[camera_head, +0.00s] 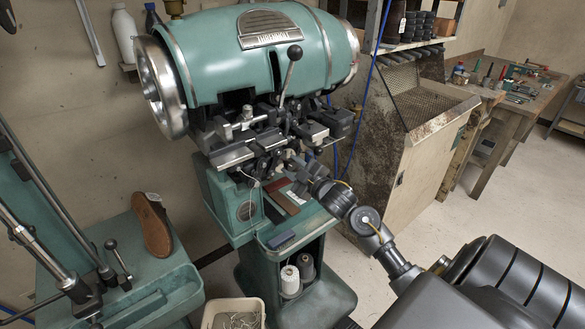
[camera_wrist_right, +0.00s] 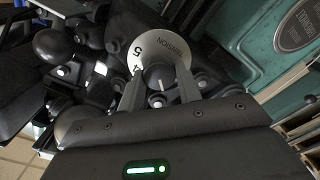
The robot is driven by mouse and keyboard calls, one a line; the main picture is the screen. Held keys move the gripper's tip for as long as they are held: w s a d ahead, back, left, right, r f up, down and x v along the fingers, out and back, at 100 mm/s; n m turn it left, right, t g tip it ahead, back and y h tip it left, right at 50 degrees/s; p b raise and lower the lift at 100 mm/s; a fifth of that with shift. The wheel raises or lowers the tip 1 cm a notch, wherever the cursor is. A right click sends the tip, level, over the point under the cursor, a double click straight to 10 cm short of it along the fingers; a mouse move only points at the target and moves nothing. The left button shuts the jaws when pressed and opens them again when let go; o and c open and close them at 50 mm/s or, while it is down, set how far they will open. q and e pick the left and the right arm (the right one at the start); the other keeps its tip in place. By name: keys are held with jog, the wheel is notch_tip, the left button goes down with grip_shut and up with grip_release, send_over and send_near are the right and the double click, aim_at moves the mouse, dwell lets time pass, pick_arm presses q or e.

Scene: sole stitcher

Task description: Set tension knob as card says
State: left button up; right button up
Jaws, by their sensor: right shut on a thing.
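The tension knob (camera_wrist_right: 160,77) is dark and round with a light mark on it. It sits in front of a pale round dial plate (camera_wrist_right: 150,45) lettered TENSION, where a 5 and what looks like a 4 show on the left. My right gripper (camera_wrist_right: 160,90) is shut on the knob, one finger on each side. In the head view my right gripper (camera_head: 303,167) reaches into the front of the green stitcher (camera_head: 220,55), and the knob is hidden there. No card can be read in either view. My left gripper is not in view.
Metal parts and a black ball-ended lever (camera_head: 294,53) crowd around the stitcher's head. A pale bin (camera_head: 210,309) stands on the floor. A cabinet with a mesh tray (camera_head: 430,103) is at right.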

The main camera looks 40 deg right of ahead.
jog(key=o, duration=1)
jog(key=shift+c, duration=0.2)
jog(key=shift+s, duration=0.1)
jog(key=s+b, duration=0.2)
jog(key=s, duration=0.8)
jog(key=shift+s+b, duration=0.3)
jog(key=shift+s, duration=0.05)
jog(key=shift+a, duration=0.1)
